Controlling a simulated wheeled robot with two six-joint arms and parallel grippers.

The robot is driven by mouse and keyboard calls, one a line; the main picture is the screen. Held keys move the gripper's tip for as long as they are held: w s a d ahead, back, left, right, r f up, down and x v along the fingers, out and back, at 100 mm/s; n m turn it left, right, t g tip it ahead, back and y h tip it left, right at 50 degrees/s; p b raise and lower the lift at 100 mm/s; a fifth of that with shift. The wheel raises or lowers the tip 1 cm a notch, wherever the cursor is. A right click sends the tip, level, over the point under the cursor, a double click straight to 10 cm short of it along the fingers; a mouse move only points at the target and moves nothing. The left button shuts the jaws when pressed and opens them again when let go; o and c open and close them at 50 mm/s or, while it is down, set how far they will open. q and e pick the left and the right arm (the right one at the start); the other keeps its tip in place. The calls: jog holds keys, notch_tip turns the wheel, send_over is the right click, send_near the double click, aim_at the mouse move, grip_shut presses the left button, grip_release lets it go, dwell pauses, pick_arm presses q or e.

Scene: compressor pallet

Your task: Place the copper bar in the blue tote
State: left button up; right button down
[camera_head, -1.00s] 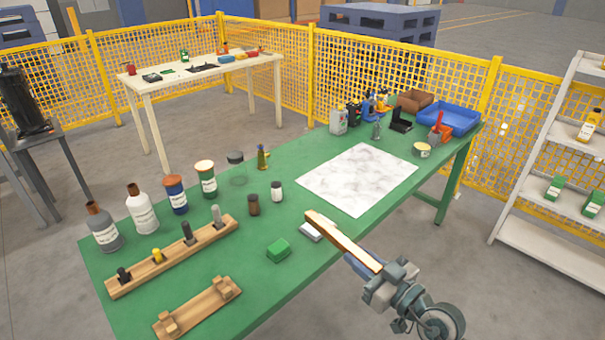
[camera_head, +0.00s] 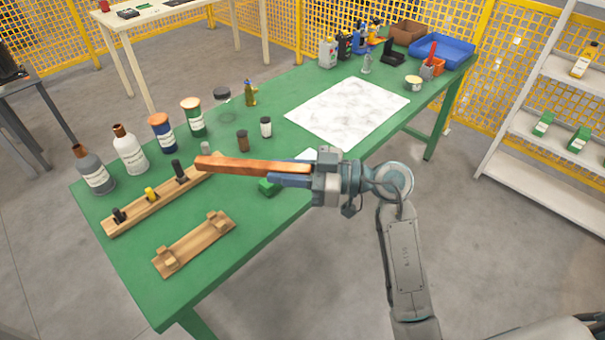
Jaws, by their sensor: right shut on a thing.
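The copper bar (camera_head: 240,166) is a long orange-brown bar, held roughly level above the green table. My right gripper (camera_head: 295,180) is shut on its right end, and the bar points left from the jaws. The bar's free end passes in front of the wooden rack's far end. The blue tote (camera_head: 443,50) is a shallow open tray at the far right corner of the table, well away from the bar. My left gripper is not in view.
A wooden rack (camera_head: 150,204) with pegs and a wooden holder (camera_head: 195,244) lie at the near left. Several bottles and jars, including a white bottle (camera_head: 130,152), stand behind. A white marbled sheet (camera_head: 345,110) covers mid-table. A brown bin (camera_head: 408,33) stands beside the tote.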

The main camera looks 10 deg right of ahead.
aim_at(309, 172)
jog(key=shift+w+a+f+n+g, duration=0.15)
jog(key=shift+w+a+n+g, duration=0.15)
jog(key=shift+a+g, duration=0.1)
jog(key=w+a+f+n+g+y, duration=0.1)
jog(key=w+a+f+n+g, duration=0.3)
jog(key=f+g, duration=0.15)
jog(key=s+d+r+m+t+h, duration=0.1)
jog(key=s+d+r+m+t, duration=0.1)
jog(key=d+r+t, duration=0.1)
jog(key=s+d+r+m+t+h, duration=0.1)
jog(key=s+d+r+m+t, duration=0.1)
jog(key=r+m+t, duration=0.1)
jog(key=s+d+r+m+t+h, duration=0.1)
jog(key=s+d+r+m+t, duration=0.1)
jog(key=r, duration=0.4)
jog(key=shift+s+d+m+t, duration=0.25)
jog(key=shift+d+t, duration=0.2)
jog(key=shift+t, duration=0.25)
jog(key=shift+s+d+m+t, duration=0.15)
jog(key=shift+s+d+t, duration=0.2)
jog(key=shift+t, duration=0.3)
jog(key=w+a+f+n+g, duration=0.2)
jog(key=f+n+g, duration=0.4)
jog(key=g, duration=0.3)
jog(key=w+a+f+n+g+y, duration=0.1)
jog(key=w+a+f+n+g, duration=0.2)
jog(key=f+n+g, duration=0.3)
jog(key=shift+w+n+g, duration=0.3)
jog(key=shift+w+g, duration=0.3)
jog(key=shift+g, duration=1.2)
